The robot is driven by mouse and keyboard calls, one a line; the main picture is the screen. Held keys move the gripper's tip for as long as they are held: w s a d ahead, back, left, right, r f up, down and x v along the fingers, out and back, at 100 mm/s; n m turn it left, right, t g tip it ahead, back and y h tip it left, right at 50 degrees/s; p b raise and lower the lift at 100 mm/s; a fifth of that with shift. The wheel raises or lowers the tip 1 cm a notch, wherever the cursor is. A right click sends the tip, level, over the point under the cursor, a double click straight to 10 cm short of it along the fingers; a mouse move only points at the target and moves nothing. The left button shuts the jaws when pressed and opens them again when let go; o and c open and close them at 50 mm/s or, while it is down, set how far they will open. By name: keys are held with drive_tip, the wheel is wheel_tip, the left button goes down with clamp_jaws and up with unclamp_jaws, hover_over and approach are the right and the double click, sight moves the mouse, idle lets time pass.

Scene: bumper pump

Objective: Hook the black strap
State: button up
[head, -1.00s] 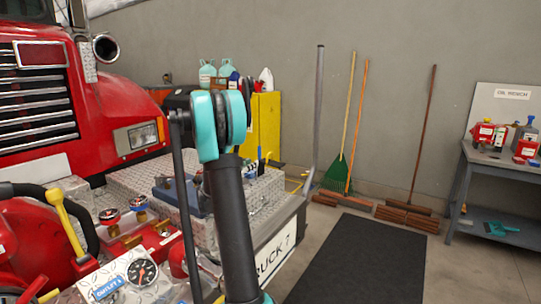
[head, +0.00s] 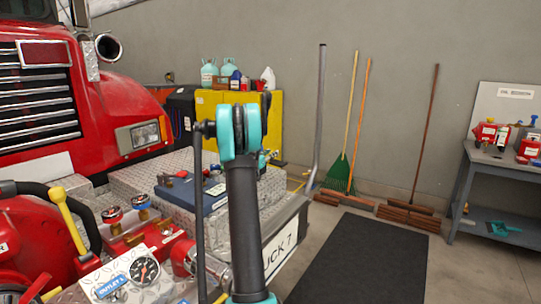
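I cannot pick out the black strap with certainty in the head view. My arm, black with a teal joint, rises through the middle of the picture and covers part of the truck's bumper deck (head: 140,180). My gripper is not visible, so its hold cannot be seen. A thin black upright length runs beside my arm on its left; I cannot tell whether it is part of my arm. A blue case (head: 208,199) with brass and red fittings lies on the diamond-plate deck, partly behind my arm.
The red truck (head: 120,100) fills the left. A red pump (head: 35,240) with a yellow-handled lever (head: 68,218) and a gauge (head: 145,270) stands in front. A yellow cabinet (head: 275,130) is behind my arm. A dark mat (head: 360,260) and a workbench (head: 500,160) lie right.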

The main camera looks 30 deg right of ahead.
sight(280, 165)
drive_tip(key=shift+c, duration=0.3)
clamp_jaws()
drive_tip(key=shift+s, duration=0.1)
drive_tip(key=shift+s+d+f+m, duration=0.2)
drive_tip(key=shift+s+f+m, duration=0.05)
drive_tip(key=shift+s+m, duration=0.2)
drive_tip(key=shift+s+d+f+m, duration=0.2)
drive_tip(key=shift+s+f+m, duration=0.05)
drive_tip(key=shift+s+m, duration=0.2)
drive_tip(key=s+f+m, duration=0.1)
drive_tip(key=s+d+f+m, duration=0.1)
drive_tip(key=s+m, duration=0.1)
drive_tip(key=shift+d+f, duration=0.1)
drive_tip(key=shift+f, duration=0.3)
wheel_tip(280, 165, down, 6)
drive_tip(key=s+d+m, duration=0.1)
drive_tip(key=s+m, duration=0.1)
drive_tip(key=m, duration=0.1)
drive_tip(key=shift+s, duration=0.3)
drive_tip(key=shift+f, duration=0.15)
